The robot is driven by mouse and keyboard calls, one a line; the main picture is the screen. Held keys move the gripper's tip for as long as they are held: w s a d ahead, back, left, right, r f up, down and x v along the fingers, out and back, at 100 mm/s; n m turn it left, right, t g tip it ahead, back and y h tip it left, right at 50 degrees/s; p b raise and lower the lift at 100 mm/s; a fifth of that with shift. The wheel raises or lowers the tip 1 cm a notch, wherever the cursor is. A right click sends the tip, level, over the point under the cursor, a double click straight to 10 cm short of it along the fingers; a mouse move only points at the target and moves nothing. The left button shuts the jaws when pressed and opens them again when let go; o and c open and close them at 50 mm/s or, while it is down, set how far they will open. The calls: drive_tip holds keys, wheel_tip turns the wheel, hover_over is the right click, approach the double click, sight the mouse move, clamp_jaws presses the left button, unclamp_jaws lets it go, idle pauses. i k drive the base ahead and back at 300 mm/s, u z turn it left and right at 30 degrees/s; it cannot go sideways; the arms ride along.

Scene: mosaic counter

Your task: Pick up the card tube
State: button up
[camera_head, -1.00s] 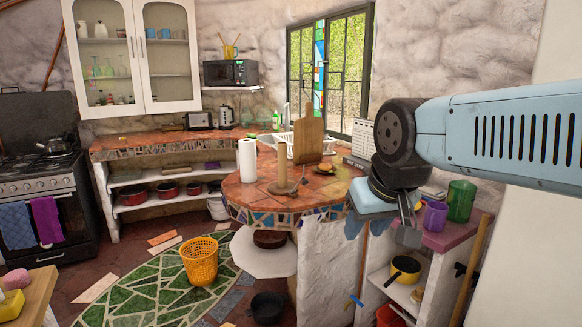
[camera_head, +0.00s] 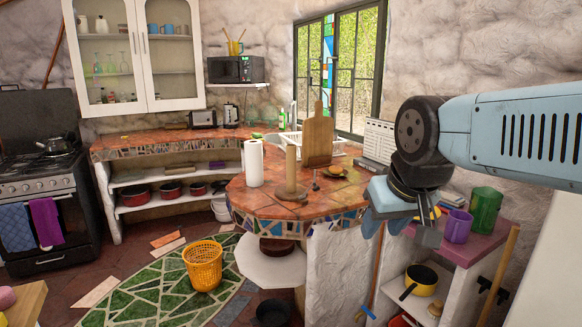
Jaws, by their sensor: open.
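A plain tan upright cylinder, which looks like the card tube (camera_head: 291,167), stands on a round wooden base on the tiled round counter (camera_head: 254,201). It is apart from my gripper. My gripper (camera_head: 427,236) is open and hangs at the right, pointing down in front of the counter's right end. Its jaws show only partly, from the side, and I see nothing held between them. The tube stands well to the left of my gripper, with open air between them in the picture.
A white paper roll (camera_head: 254,163) stands just left of the tube. A wooden board (camera_head: 318,137) stands upright behind it. A purple mug (camera_head: 458,226) and green cup (camera_head: 485,209) sit on the lower right shelf. An orange basket (camera_head: 203,265) stands on the floor.

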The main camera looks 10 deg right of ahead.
sight(291, 149)
drive_tip(key=u, duration=0.05)
drive_tip(key=i, duration=1.2)
